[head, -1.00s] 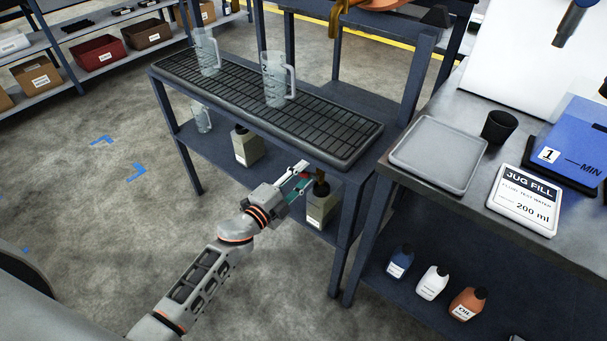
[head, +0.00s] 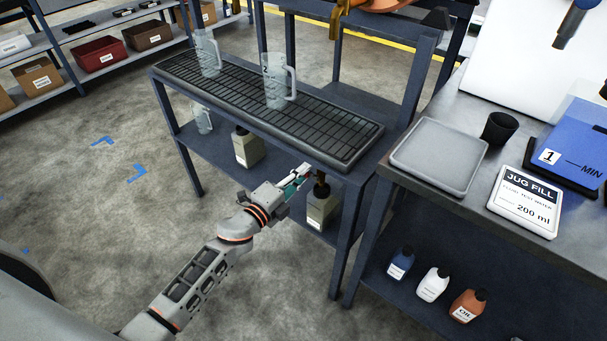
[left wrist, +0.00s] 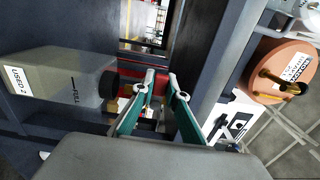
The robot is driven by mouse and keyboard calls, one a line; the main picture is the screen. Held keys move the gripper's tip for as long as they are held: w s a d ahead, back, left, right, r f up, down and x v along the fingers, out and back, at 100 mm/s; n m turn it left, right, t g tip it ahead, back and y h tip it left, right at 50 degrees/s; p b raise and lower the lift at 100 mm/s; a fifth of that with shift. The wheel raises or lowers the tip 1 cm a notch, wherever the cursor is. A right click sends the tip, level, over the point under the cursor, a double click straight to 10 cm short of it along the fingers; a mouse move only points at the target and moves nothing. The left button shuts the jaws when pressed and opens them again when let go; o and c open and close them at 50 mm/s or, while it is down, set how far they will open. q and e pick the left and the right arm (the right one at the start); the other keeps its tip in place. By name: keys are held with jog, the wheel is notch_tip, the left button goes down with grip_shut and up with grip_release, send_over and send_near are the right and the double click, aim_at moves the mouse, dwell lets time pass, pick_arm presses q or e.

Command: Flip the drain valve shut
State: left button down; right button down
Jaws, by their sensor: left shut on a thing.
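The drain valve is under the front right end of the black drip tray (head: 345,160). In the left wrist view its red part (left wrist: 132,73) shows behind and beside my fingers, with brass bits low down near them. My left gripper (head: 304,174) reaches in from the left, just below the tray edge and above a grey canister (head: 322,209). In the left wrist view my left gripper (left wrist: 163,78) has its two teal-padded fingers close together, shut on the valve's handle. The fingers hide much of the handle, so its exact angle is hard to tell. My right gripper is not in view.
Two clear jugs (head: 276,82) (head: 207,52) stand on the tray. Another grey canister (head: 248,148) is on the lower shelf. The bench at right holds a grey tray (head: 438,155) and a black cup (head: 500,127). Open floor lies at left.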

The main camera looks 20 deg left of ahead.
pick_arm(q)
jog(key=c, duration=2)
grip_release()
jog(key=shift+s+a, duration=0.1)
jog(key=v, duration=1.1)
jog(key=shift+s+a+r, duration=0.1)
jog(key=shift+s, duration=0.3)
